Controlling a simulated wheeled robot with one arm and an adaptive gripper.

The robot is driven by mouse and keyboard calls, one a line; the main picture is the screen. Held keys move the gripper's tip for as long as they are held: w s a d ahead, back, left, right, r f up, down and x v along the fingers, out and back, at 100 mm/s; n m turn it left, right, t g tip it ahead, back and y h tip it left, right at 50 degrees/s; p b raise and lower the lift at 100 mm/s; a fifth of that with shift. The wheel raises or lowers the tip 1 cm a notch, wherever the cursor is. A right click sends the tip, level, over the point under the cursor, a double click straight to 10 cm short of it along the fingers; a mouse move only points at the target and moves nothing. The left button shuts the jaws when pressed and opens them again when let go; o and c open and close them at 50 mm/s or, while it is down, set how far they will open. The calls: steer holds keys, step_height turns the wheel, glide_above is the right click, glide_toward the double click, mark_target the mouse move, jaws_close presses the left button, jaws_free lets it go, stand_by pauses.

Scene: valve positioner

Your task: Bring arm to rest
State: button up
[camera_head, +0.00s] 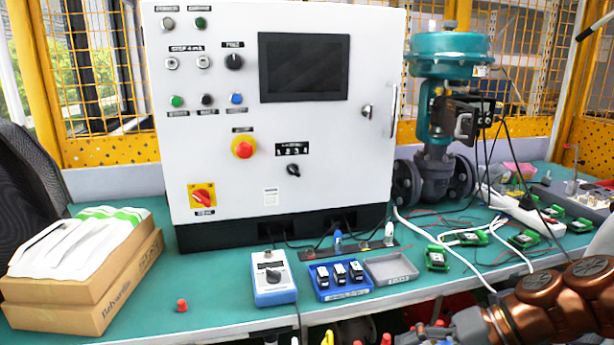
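Only part of my arm shows, at the lower right of the head view, as copper-brown links with a grey section. It lies low along the front edge of the green table (207,292). My gripper cannot be made out; the arm runs out of the picture at the bottom. The valve (436,175) with its teal actuator and black positioner stands upright on the table, to the right of the white control cabinet (220,120). The arm is in front of the valve and apart from it.
Several green circuit boards and loose cables lie at right. Cardboard boxes (85,300) stand at left, near a small red knob (182,305).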

steer(key=s+a+r+n+g+h+p, duration=0.2)
steer(key=s+a+r+h+p, duration=0.1)
steer(key=s+a+r+p, duration=0.25)
steer(key=s+d+r+g+h+p, duration=0.1)
steer(key=s+d+r+h+p, duration=0.4)
steer(key=s+r+p, duration=0.5)
steer(key=s+h+p, duration=0.2)
steer(key=p, duration=0.2)
steer(key=shift+r+n+h, duration=0.2)
steer(key=shift+n+h, duration=0.1)
stand_by(1.1)
